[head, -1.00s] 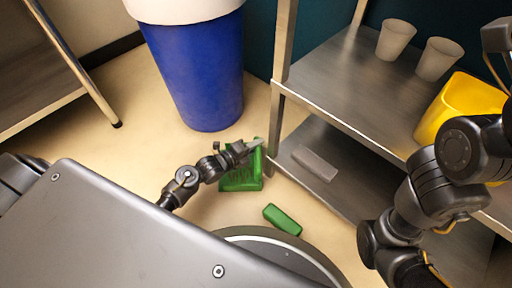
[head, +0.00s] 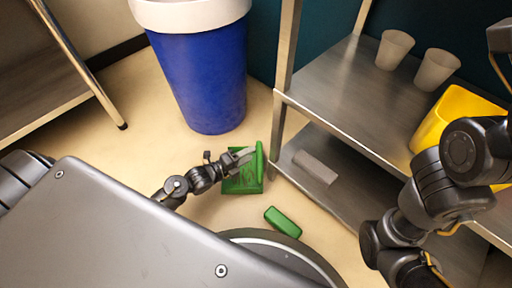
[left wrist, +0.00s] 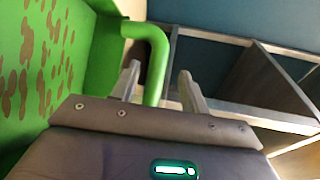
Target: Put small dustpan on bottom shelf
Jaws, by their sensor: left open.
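The green dustpan (head: 240,185) lies on the floor beside the shelf unit's near leg. In the left wrist view its tray (left wrist: 50,60) shows brown spots, and its curved handle (left wrist: 158,60) rises at the tray's edge. My left gripper (head: 246,155) is low over the dustpan. Its fingers (left wrist: 158,86) are open, with the handle showing between them; I cannot tell whether they touch it. The bottom shelf (head: 340,150) is just right of the dustpan. My right arm is at the right, but its gripper is not in view.
A grey block (head: 315,167) lies on the bottom shelf. A green block-like object (head: 283,222) lies on the floor near my base. A blue bin (head: 205,80) stands behind the dustpan. Two cups (head: 394,49) and a yellow container (head: 452,115) stand on the upper shelf.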

